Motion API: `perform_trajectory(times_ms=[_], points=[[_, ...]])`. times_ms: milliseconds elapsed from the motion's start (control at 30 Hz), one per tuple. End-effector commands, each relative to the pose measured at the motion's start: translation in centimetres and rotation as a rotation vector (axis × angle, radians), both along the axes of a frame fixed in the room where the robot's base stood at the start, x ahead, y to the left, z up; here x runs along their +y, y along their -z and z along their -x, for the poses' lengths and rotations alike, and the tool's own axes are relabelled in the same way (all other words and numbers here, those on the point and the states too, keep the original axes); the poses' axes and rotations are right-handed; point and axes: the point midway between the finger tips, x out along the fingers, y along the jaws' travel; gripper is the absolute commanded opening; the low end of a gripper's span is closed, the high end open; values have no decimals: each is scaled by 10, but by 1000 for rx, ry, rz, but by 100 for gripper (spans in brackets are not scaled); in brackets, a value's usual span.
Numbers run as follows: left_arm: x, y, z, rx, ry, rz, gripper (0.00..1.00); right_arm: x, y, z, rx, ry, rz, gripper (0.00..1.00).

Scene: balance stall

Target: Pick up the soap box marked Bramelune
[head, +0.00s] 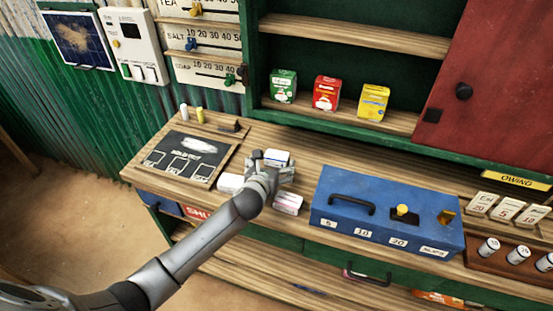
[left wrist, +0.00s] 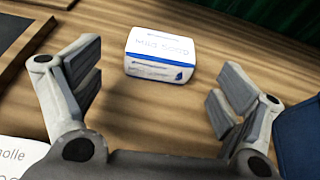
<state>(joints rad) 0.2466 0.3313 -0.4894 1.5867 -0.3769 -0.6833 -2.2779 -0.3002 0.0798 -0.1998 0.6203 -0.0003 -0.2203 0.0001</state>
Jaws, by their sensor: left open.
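My left gripper (head: 270,168) is open over the counter, and in the left wrist view its two fingers (left wrist: 157,84) are spread wide with nothing between them. A white box with blue edges (left wrist: 160,54) lies on the wood just beyond the fingertips, roughly centred between them. Its top lettering is blurred, and I cannot read Bramelune on it. In the head view this box (head: 276,157) is partly hidden by the gripper. A white box (head: 230,183) lies left of the gripper, and a white and pink box (head: 288,204) lies right of it. My right gripper is not in view.
A dark slate board (head: 184,158) lies to the left. A blue cash box (head: 388,216) stands to the right on the counter. Green, red and yellow packets (head: 326,93) stand on the shelf behind. Bare wood lies beyond the blue-edged box.

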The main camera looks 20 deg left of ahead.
Motion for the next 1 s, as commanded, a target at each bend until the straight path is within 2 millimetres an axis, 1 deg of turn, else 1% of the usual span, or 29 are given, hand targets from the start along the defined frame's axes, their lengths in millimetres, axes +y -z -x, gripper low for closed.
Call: perform_trajectory(times_ms=[33, 200, 333, 533, 567, 933, 1000], points=[[0, 2, -7, 0, -1, 2, 91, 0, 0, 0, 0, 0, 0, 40], [1, 8, -22, 0, -1, 1, 91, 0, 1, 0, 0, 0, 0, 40], [1, 10, -25, 0, 1, 0, 91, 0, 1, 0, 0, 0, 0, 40], [1, 10, -26, 0, 1, 0, 91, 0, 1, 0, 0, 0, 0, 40], [1, 10, -26, 0, 1, 0, 90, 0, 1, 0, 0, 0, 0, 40], [1, 10, -25, 0, 1, 0, 42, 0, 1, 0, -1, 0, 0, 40], [1, 10, -26, -1, 1, 0, 41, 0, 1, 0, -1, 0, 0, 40]])
